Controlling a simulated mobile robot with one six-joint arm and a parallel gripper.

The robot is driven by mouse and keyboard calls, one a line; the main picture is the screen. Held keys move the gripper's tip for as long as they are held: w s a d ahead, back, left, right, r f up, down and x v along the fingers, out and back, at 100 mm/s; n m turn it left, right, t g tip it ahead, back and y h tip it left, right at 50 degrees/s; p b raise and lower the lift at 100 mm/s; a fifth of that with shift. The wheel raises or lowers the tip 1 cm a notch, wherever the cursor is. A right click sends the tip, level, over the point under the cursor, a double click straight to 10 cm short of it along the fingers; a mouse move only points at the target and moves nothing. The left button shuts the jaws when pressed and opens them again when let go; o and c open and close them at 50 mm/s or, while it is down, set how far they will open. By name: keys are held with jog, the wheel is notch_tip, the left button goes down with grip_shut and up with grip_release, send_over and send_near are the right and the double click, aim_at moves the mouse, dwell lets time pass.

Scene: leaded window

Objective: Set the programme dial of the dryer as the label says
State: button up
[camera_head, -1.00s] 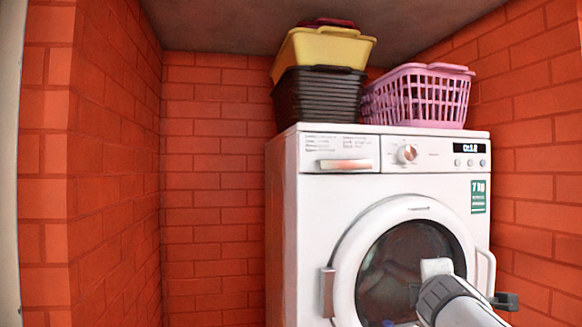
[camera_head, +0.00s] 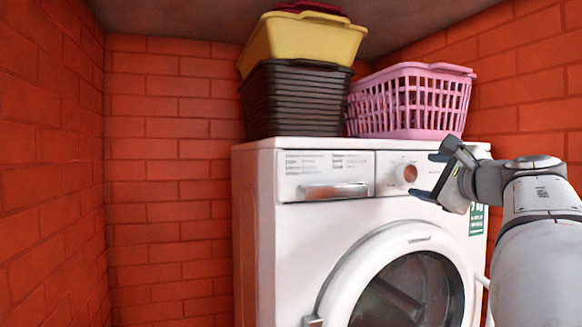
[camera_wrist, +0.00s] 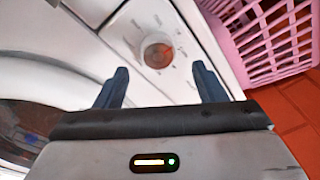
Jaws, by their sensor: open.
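The white dryer (camera_head: 268,230) stands against the brick wall, its round door (camera_head: 405,295) shut. Its programme dial (camera_head: 406,173) is a round knob with a reddish-brown face on the upper front panel. The dial also shows in the wrist view (camera_wrist: 157,52), ahead of and between my fingertips, with small marks around it. My gripper (camera_head: 432,176) is open and empty just right of the dial in the head view, apart from it as far as I can tell. The printed label (camera_head: 325,162) is on the drawer front, too small to read. My arm hides the display.
A pink basket (camera_head: 410,101) stands on the dryer top, close above the dial; it also fills the upper right of the wrist view (camera_wrist: 268,40). A dark crate (camera_head: 295,98) and yellow tub (camera_head: 303,43) are stacked beside it. The drawer handle (camera_head: 335,191) sticks out left of the dial.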

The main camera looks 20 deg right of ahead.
aim_at(410, 175)
jog(key=w+p, duration=0.1)
jog(key=w, duration=0.4)
jog(key=shift+a, duration=0.15)
jog(key=shift+c, duration=0.3)
